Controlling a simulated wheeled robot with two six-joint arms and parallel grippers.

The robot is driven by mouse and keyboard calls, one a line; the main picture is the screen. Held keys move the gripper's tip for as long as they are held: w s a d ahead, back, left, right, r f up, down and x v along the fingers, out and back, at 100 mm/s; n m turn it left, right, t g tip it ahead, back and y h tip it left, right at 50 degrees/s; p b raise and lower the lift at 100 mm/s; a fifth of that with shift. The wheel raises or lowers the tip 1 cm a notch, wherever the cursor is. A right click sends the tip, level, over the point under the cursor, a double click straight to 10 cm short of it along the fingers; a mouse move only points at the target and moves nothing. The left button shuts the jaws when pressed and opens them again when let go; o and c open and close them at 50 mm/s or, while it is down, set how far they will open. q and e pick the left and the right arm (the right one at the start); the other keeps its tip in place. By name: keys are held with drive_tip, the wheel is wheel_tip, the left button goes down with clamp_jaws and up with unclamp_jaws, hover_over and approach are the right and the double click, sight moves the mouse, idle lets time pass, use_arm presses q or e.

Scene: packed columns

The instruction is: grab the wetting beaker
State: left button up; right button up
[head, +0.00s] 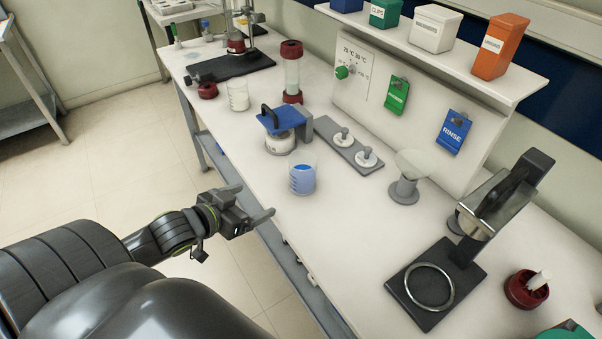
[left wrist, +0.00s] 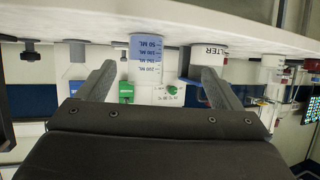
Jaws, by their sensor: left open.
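A clear beaker with blue liquid (head: 302,175), which I take for the wetting beaker, stands upright near the front edge of the white bench (head: 340,250). The left wrist view is upside down and shows the beaker (left wrist: 146,58) with its ml marks between the finger lines, farther off. My left gripper (head: 253,200) is open and empty, just off the bench's front edge, left of and nearer than the beaker. Its fingers (left wrist: 158,70) point towards the beaker without touching it. My right gripper is not in view.
A blue-lidded container (head: 282,130) stands just behind the beaker. A grey plate with two white-knobbed pieces (head: 350,146) lies behind right. A second beaker with white contents (head: 238,95) is farther left. A black stand with a ring (head: 432,285) is to the right.

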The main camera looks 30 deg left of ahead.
sight(294, 182)
use_arm(q)
drive_tip(key=shift+h, duration=0.5)
drive_tip(key=w+d, duration=0.1)
drive_tip(key=w, duration=0.2)
drive_tip(key=w+d+f+b, duration=0.1)
drive_tip(key=w, duration=0.3)
drive_tip(key=w+d, duration=0.1)
drive_tip(key=w, duration=0.2)
drive_tip(key=shift+w+d+f+b, duration=0.15)
drive_tip(key=shift+d+f+b, duration=0.1)
drive_tip(key=shift+f+b, duration=0.1)
drive_tip(key=shift+p+x, duration=0.3)
drive_tip(key=shift+x, duration=2.7)
drive_tip(key=shift+a+r, duration=0.1)
drive_tip(key=shift+a, duration=0.05)
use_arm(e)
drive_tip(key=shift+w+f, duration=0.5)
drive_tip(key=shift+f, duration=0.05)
use_arm(q)
drive_tip(key=shift+w, duration=0.1)
drive_tip(key=c, duration=1.2)
